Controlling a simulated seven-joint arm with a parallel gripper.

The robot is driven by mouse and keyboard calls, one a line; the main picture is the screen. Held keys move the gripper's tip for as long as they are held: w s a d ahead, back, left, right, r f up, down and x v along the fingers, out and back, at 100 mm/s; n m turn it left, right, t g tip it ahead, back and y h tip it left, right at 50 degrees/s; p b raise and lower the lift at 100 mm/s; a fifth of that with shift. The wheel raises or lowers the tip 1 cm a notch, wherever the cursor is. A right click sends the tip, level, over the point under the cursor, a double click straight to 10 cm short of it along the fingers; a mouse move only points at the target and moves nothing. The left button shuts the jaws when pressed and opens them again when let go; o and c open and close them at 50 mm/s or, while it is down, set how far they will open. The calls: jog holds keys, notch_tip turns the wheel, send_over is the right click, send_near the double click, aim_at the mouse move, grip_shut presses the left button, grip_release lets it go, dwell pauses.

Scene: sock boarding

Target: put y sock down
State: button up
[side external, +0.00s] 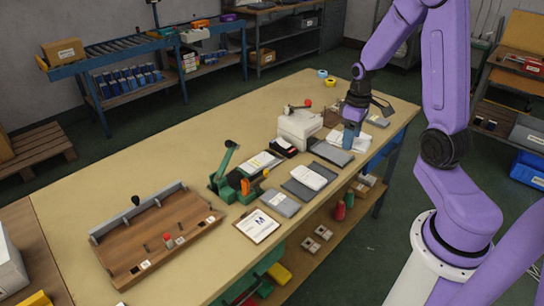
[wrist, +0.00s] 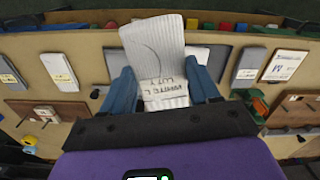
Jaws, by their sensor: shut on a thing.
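My gripper (side external: 351,135) is low over the far right part of the bench. Its two blue fingers (wrist: 164,90) are shut on a white ribbed sock (wrist: 165,97). The sock has dark lettering near the fingers; I read "WHITE L" and part of a "LOT" line. Its other end stretches away beyond the fingertips. White cloth also shows by the fingers in the side view (side external: 340,143); I cannot tell whether it touches the bench. A dark grey mat (side external: 331,153) lies just in front. Another white sock (side external: 310,177) lies on a second dark mat (side external: 297,190).
A white box-shaped machine (side external: 297,129) with a red knob stands left of my gripper. A green lever device (side external: 232,182), a clipboard (side external: 257,226) and a wooden fixture (side external: 157,235) lie farther left. The bench behind the machine is mostly clear.

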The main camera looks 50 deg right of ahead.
jog(key=w+a+n, duration=0.7)
jog(key=a+n, duration=0.1)
jog(key=n, duration=0.8)
send_over(259, 161)
notch_tip(259, 161, down, 8)
jog(key=shift+s, duration=0.1)
jog(key=shift+f, duration=0.25)
jog(key=shift+w+d+f, duration=0.1)
jog(key=shift+w+f, duration=0.05)
jog(key=shift+f, duration=0.65)
jog(key=shift+w+f, duration=0.1)
jog(key=shift+f, duration=0.65)
jog(key=shift+f, duration=0.15)
jog(key=o, duration=1)
